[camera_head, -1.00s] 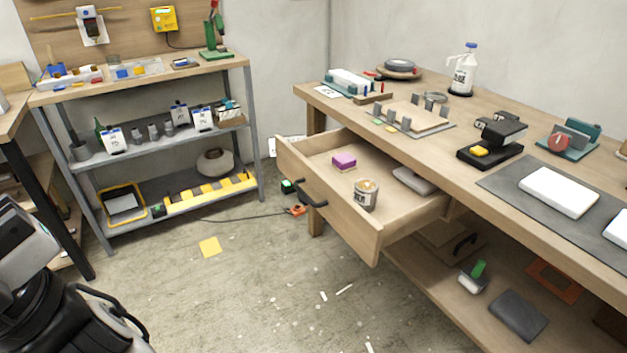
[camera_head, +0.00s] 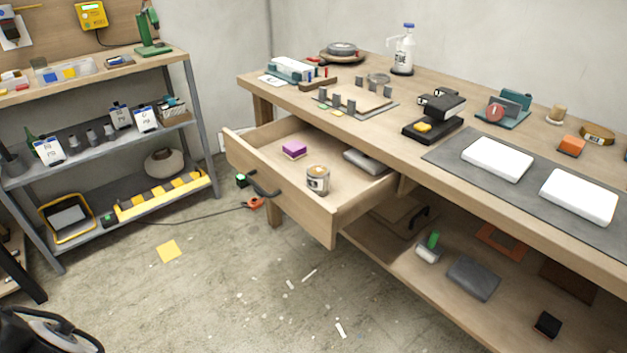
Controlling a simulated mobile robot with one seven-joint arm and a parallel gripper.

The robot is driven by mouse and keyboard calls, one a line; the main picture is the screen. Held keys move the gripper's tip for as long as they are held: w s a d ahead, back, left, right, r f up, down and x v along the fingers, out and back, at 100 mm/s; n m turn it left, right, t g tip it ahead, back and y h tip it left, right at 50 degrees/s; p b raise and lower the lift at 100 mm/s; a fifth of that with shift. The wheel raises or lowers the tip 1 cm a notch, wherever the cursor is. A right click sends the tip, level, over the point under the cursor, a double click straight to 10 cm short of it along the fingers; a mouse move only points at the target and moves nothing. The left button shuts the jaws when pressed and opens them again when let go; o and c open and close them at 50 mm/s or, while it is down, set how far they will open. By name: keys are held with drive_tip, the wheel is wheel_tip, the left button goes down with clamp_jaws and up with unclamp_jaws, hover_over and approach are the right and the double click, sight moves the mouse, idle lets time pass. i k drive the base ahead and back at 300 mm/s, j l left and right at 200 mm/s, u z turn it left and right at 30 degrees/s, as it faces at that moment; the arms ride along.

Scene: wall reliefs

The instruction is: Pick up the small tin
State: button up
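A small tin (camera_head: 317,180) with a pale label and a brownish top stands upright in the open drawer (camera_head: 285,190) of the workbench. It is near the drawer's front wall, toward its right end. My gripper is not recognisable in this view. A dark piece at the bottom left corner may be part of my own body.
The workbench (camera_head: 405,155) carries a white bottle (camera_head: 403,50), a black device (camera_head: 434,118) and two white slabs on a grey mat (camera_head: 520,195). A lower shelf (camera_head: 400,262) holds several items. A metal shelf unit (camera_head: 195,125) stands left. The floor before the drawer is mostly clear, with scraps.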

sight(317, 175)
drive_tip(key=i+j+z, duration=0.3)
drive_tip(key=i, duration=0.25)
drive_tip(key=i+j+z, duration=0.3)
drive_tip(key=i+j, duration=0.25)
